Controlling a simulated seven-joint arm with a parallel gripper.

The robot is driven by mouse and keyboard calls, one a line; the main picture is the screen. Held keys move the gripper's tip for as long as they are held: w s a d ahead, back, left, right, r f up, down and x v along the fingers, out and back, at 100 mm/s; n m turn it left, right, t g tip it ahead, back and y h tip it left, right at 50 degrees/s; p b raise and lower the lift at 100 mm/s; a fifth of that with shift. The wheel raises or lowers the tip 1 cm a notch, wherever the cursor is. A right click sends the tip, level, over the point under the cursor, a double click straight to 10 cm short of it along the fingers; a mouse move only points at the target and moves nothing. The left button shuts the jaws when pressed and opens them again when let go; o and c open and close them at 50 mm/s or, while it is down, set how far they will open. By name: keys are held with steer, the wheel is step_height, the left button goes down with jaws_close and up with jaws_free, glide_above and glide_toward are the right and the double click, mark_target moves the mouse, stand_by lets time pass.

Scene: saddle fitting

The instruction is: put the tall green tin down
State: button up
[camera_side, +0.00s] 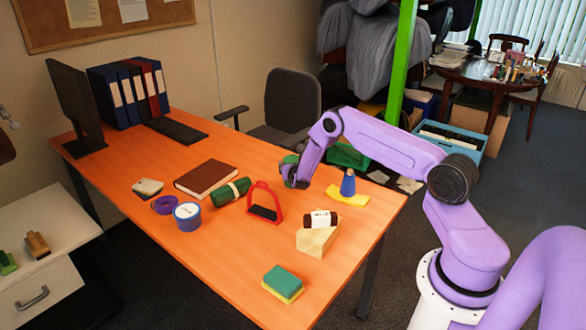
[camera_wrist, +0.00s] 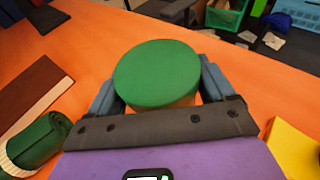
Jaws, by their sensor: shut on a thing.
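The tall green tin (camera_wrist: 158,73) stands between the two fingers of my gripper (camera_wrist: 160,92) in the wrist view, its round green top facing the camera. A pale strip of its side shows below the rim. The fingers are shut on it from left and right. In the side view my gripper (camera_side: 294,178) is over the far right part of the orange table (camera_side: 225,275), and only a bit of green tin (camera_side: 290,159) shows behind it. The tin's base is hidden, so I cannot tell whether it touches the table.
A red stirrup (camera_side: 279,213) and a green roll (camera_side: 231,192) lie left of my gripper. A blue cone-shaped thing (camera_side: 348,183) on a yellow cloth (camera_side: 340,197) is to its right.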

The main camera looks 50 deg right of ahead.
steer(key=shift+f, duration=0.4)
steer(key=shift+f, duration=0.15)
steer(key=o, duration=1.1)
steer(key=shift+a, duration=0.1)
steer(key=shift+r+v, duration=0.2)
steer(key=shift+v, duration=5.75)
